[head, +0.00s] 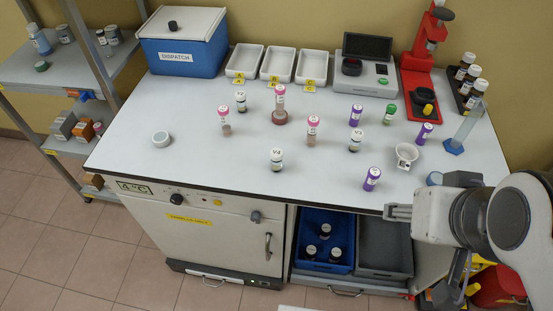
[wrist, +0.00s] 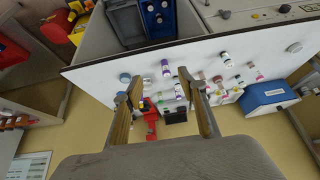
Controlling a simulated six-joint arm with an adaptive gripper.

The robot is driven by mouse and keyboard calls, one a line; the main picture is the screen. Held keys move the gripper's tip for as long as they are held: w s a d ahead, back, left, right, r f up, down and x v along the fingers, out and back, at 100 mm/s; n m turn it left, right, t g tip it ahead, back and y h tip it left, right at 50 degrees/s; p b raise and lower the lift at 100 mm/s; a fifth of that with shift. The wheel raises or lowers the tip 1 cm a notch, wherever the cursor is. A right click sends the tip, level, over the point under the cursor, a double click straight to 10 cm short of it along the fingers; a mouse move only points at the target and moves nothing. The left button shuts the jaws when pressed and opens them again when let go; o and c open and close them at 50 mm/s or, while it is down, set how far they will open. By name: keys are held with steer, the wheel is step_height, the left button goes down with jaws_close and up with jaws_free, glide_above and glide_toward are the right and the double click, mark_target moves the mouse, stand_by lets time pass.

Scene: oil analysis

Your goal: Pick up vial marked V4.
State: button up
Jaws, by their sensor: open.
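The vial marked V4 (head: 276,159) stands upright near the front edge of the white bench, left of its middle. It has a white cap and a dark lower part. In the wrist view, a white-capped vial (wrist: 227,60) right of the fingers appears to be the same one; its mark is too small to read. My gripper (head: 398,212) is at the bench's front right edge, well to the right of V4. In the wrist view my gripper (wrist: 158,86) has its two fingers apart with nothing held between them.
Pink-capped vials (head: 313,129) and another white-capped vial (head: 355,140) stand behind. A small round pot (head: 161,139) is far left. The bench left of V4 is mostly clear.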

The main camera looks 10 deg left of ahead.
steer(key=w+a+r+t+y, duration=0.1)
steer(key=w+a+t+y, duration=0.25)
steer(key=w+a, duration=1.25)
steer(key=m+t, duration=0.1)
steer(key=t, duration=0.1)
glide_above(273, 161)
steer(key=w+d, duration=0.2)
steer(key=w, duration=0.2)
step_height(273, 161, down, 4)
steer(key=s+a+f+t+h, duration=0.1)
steer(key=f+h, duration=0.2)
steer(key=f, duration=0.1)
steer(key=s+a+f+t+h, duration=0.1)
steer(key=s+f+t+h, duration=0.1)
steer(key=f+h, duration=0.1)
steer(key=s+a+f+t+h, duration=0.1)
steer(key=f+t+h, duration=0.1)
steer(key=f, duration=0.3)
steer(key=shift+s+f+h, duration=0.2)
steer(key=shift+s+h, duration=0.1)
steer(key=shift+h, duration=0.15)
steer(key=s+f, duration=0.1)
steer(key=s, duration=0.1)
steer(key=s+f+m, duration=0.1)
steer(key=s, duration=0.1)
steer(key=s+a+f+m+t, duration=0.1)
steer(key=s+f, duration=0.1)
steer(key=s, duration=0.1)
steer(key=shift+x, duration=1.3)
